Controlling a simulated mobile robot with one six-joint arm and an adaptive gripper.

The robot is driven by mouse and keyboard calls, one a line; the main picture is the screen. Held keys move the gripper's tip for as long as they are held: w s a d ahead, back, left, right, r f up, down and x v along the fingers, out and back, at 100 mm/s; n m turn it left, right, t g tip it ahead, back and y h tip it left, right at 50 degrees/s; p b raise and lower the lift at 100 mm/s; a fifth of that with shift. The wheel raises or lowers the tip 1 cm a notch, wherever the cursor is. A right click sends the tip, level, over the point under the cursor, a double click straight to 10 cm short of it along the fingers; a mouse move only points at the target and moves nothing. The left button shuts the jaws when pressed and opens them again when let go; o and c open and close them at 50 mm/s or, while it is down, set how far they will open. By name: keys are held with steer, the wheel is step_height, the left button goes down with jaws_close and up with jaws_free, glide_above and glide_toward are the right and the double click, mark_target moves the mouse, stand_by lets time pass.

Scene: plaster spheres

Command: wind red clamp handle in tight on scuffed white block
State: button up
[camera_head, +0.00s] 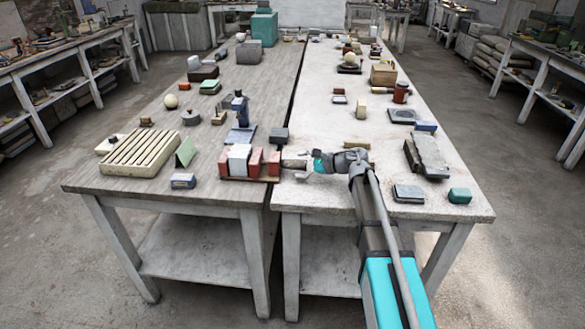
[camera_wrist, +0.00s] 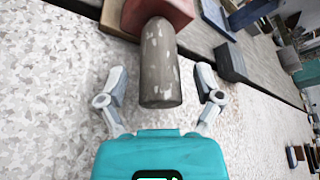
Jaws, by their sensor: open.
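The clamp stands on the left table near its front right corner, with red blocks (camera_head: 255,162) on a low base. The white block (camera_head: 239,158) sits between red blocks; whether they touch it is too small to tell. A grey, worn cylindrical handle (camera_wrist: 160,65) with pale scuffs sticks out from a red block (camera_wrist: 160,12), toward me. In the head view the handle (camera_head: 293,163) points right. My gripper (camera_wrist: 161,78) is open, one finger on each side of the handle, with gaps on both sides. In the head view my gripper (camera_head: 303,168) is at the handle's right end.
A cream slatted rack (camera_head: 142,154), a green wedge (camera_head: 185,152) and a small blue-grey block (camera_head: 183,181) lie left of the clamp. A dark block (camera_head: 279,136) is behind the handle. Right of my arm are grey slabs (camera_head: 432,155) and a green block (camera_head: 460,196).

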steer(key=shift+w+a+f, duration=0.15)
steer(key=shift+w+a, duration=0.05)
steer(key=shift+a, duration=0.3)
steer(key=c, duration=1.1)
steer(key=shift+a, duration=0.45)
steer(key=shift+c, duration=0.3)
steer(key=shift+d, duration=0.4)
steer(key=shift+d+m, duration=0.1)
steer(key=shift+m, duration=0.2)
